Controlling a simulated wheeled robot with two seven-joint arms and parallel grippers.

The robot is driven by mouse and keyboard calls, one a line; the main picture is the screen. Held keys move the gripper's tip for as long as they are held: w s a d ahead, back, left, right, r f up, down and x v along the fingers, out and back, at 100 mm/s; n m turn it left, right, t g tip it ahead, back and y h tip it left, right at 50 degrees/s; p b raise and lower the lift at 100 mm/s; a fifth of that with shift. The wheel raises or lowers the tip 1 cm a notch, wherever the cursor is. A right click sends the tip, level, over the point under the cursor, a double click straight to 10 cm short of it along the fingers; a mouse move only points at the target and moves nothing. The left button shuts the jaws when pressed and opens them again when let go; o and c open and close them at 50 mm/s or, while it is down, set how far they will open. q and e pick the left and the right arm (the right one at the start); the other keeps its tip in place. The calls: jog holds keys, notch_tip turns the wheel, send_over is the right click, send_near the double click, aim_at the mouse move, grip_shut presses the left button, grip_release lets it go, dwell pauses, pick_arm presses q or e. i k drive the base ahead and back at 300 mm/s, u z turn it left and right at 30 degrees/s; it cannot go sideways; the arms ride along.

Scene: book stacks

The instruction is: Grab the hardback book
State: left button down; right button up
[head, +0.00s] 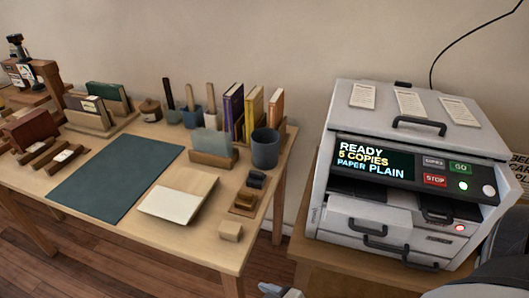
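Several upright books stand in a row at the back right of the wooden table: a purple book (233,112), a yellow book (253,114) and an orange book (276,110). A dark green book (107,96) stands in a wooden holder at the back left. I cannot tell which one is the hardback book. My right arm (495,268) shows at the lower right. A small grey piece (279,291) at the bottom edge may be part of a gripper, but its fingers are cut off. No gripper touches a book. My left gripper is out of view.
A blue-grey cup (265,149) and a wooden holder with a pale sheet (212,143) stand in front of the upright books. A dark green mat (118,178) and a pale board (178,199) lie in front. A grey copier (368,218) stands to the right.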

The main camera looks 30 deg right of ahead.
aim_at(91, 104)
jog(key=k, duration=1.05)
jog(key=u, duration=1.55)
jog(key=i, duration=1.45)
jog(key=z, duration=0.6)
jog(key=i, duration=0.9)
jog(key=z, duration=0.95)
